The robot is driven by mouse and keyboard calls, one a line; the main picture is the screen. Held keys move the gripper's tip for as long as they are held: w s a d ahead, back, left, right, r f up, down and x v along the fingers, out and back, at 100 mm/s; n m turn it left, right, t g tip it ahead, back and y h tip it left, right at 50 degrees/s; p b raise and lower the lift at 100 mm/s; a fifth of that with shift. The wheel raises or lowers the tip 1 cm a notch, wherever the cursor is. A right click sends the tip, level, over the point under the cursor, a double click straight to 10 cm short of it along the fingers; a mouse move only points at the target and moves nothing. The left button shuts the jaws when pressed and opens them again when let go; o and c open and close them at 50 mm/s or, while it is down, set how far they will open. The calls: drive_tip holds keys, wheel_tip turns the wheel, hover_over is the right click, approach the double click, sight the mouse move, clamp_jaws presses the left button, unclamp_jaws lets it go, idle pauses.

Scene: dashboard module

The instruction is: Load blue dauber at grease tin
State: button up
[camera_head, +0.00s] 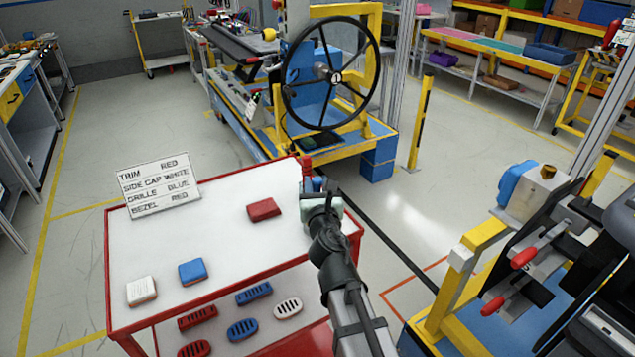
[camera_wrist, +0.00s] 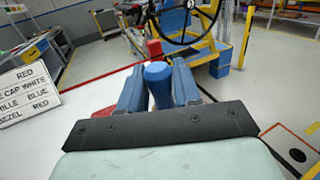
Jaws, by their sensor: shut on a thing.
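My gripper (camera_wrist: 158,88) is shut on the blue dauber (camera_wrist: 157,78), whose rounded blue end stands between the two blue fingers in the wrist view. In the head view my gripper (camera_head: 316,186) is over the far right corner of the red-edged table, and the dauber is hard to make out there. An upright red piece (camera_head: 307,166) stands just beyond the gripper; it also shows behind the dauber in the wrist view (camera_wrist: 155,48). Its lower part is hidden. I cannot make out the grease tin in either view.
The white tabletop (camera_head: 190,240) carries a red block (camera_head: 264,210), a blue block (camera_head: 192,271), a white block (camera_head: 142,290) and a lettered sign (camera_head: 160,186). Slotted parts (camera_head: 243,329) lie on the shelf below. A yellow-framed fixture (camera_head: 470,270) stands to the right.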

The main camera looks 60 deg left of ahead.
drive_tip(key=shift+f, duration=2.3)
drive_tip(key=shift+f, duration=0.6)
idle(0.7)
drive_tip(key=shift+r, duration=3.55)
